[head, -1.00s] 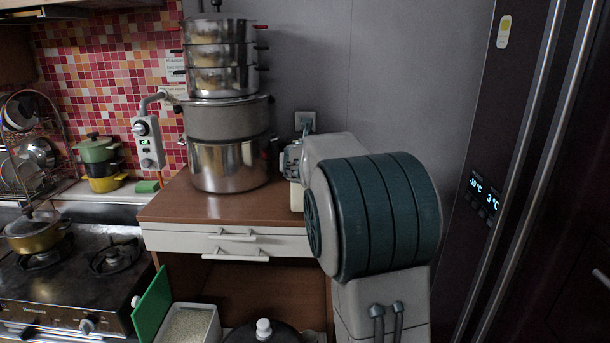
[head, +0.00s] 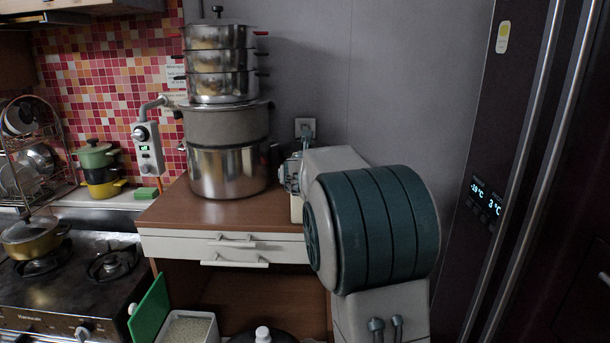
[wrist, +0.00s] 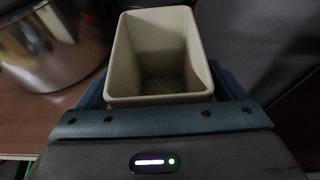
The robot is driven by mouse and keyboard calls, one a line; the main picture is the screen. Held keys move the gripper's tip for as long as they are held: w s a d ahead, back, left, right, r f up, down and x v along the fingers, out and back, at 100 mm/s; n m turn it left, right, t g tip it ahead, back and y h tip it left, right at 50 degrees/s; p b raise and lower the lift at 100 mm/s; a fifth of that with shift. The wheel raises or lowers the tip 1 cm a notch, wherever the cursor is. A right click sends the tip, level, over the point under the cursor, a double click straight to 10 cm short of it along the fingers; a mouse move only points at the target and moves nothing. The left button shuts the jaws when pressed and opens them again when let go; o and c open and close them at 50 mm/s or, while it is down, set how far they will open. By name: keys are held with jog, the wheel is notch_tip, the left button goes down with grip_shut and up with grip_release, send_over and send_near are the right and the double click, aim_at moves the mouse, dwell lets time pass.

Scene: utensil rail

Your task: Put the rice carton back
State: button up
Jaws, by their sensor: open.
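A cream, open-topped rectangular carton (wrist: 121,62) stands between the fingers of my gripper (wrist: 160,84) in the wrist view. I look down into it, and a little grainy stuff shows at its bottom. My gripper is open, with one blue finger on each side of the carton; I cannot tell if either finger touches it. In the head view, a narrow cream strip of the carton (head: 296,208) shows at the right end of the brown counter (head: 215,212). My arm hides the rest of it.
A tall stack of steel pots (head: 228,170) stands close left of the carton. A white tub of rice (head: 188,328), a green board (head: 150,309) and a dark lidded pot (head: 262,336) are below the counter. A gas stove (head: 75,285) is at left, a dark fridge (head: 500,150) at right.

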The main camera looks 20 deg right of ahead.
jog(key=v, duration=1.2)
jog(key=shift+r+p, duration=0.2)
jog(key=shift+p, duration=0.25)
jog(key=shift+s+d, duration=0.1)
jog(key=s+a+f+m+g+y, duration=0.1)
jog(key=s+a+f+m+g, duration=0.2)
jog(key=s+m, duration=0.7)
jog(key=s+a+f+m+g+y, duration=0.2)
jog(key=s+a+f+m+g, duration=0.1)
jog(key=s+f+m, duration=0.5)
jog(key=s+a+f+m+g+y, duration=0.2)
jog(key=s+f+m, duration=0.4)
jog(key=s+m, duration=0.6)
jog(key=shift+s+a+f+m+g, duration=0.25)
jog(key=shift+a+m+g, duration=0.45)
jog(key=shift+a, duration=0.35)
jog(key=shift+c, duration=0.3)
